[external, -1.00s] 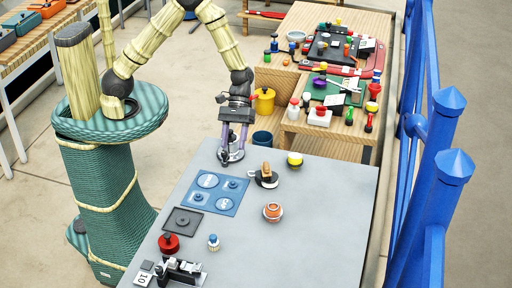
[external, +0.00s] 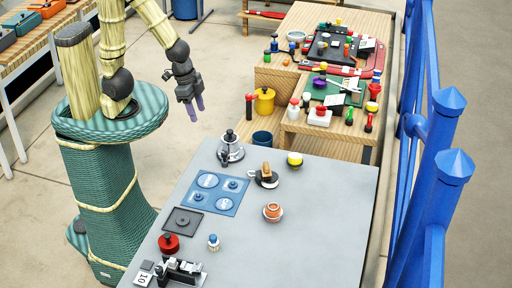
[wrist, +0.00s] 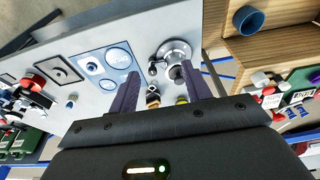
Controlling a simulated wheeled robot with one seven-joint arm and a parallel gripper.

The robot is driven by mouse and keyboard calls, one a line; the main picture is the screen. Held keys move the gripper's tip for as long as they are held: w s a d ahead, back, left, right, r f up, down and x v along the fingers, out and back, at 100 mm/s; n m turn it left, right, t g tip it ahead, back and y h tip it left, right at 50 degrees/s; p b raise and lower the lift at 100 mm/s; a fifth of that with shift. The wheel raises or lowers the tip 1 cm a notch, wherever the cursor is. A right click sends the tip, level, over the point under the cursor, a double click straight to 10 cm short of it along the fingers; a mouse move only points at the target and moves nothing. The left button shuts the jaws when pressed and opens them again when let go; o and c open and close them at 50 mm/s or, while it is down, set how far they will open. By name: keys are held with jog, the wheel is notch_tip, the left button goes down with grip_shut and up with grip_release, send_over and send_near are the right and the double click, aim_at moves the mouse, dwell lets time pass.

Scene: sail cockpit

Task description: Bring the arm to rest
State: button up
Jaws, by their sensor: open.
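My gripper (external: 192,104) hangs in the air above the floor, left of the grey table's far end, with its purple fingers pointing down. It is open and empty; in the wrist view its two fingers (wrist: 158,92) stand apart with nothing between them touching. My arm is folded back near my green base. The pot also shows in the wrist view (wrist: 176,50), beyond the fingers.
A wooden bench (external: 330,137) with many items stands behind. Blue posts (external: 440,170) line the right. Floor around my gripper is clear.

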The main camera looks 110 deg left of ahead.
jog(key=shift+w+p+v, duration=0.25)
jog(key=shift+p+v, duration=0.9)
jog(key=shift+p, duration=0.05)
jog(key=shift+r, duration=0.1)
